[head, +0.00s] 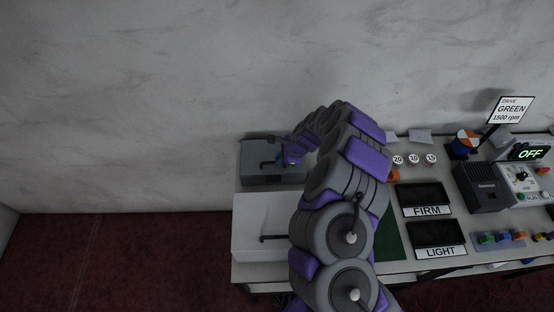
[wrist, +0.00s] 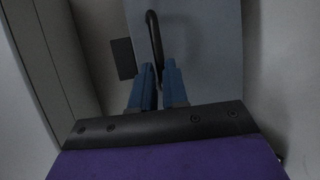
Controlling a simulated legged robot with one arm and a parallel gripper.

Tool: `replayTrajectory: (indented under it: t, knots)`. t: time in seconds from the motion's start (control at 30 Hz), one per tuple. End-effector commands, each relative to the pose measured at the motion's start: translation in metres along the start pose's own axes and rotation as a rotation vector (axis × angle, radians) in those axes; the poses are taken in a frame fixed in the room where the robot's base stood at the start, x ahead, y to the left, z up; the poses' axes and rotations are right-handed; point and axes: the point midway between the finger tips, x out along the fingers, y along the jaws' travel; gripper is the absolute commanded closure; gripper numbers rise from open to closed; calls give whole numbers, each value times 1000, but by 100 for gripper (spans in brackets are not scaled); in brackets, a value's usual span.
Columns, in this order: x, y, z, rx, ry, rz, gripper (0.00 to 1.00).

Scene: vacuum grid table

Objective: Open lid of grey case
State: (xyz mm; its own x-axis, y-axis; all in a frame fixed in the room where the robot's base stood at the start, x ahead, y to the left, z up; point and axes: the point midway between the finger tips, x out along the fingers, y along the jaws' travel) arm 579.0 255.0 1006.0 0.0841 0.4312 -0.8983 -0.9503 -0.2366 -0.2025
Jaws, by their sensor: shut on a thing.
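The grey case (head: 258,175) stands at the far left corner of the table, against the wall. A dark bar handle is on its lid. My gripper (head: 283,158) reaches over it from the right; my arm hides part of the case. In the wrist view the two blue fingers of my gripper (wrist: 158,72) are closed around the lower end of the black looped handle (wrist: 152,30). The handle stands on a grey panel (wrist: 205,45), the lid. A dark rectangle (wrist: 122,58) shows left of it. I cannot tell how far the lid is raised.
A white case (head: 258,215) with a dark handle sits in front of the grey case. Right of my arm are a green mat (head: 392,238), black trays marked FIRM (head: 425,194) and LIGHT (head: 436,232), round weights (head: 414,159) and a dark machine (head: 484,187). The wall is close behind.

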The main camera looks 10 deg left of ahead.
Motion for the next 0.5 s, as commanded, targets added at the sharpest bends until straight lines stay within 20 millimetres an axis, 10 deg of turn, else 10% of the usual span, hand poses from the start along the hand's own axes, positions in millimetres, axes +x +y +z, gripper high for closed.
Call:
replayTrajectory:
  t: [0.5]
  knots:
    - [19,0,19,-6,19,21,100]
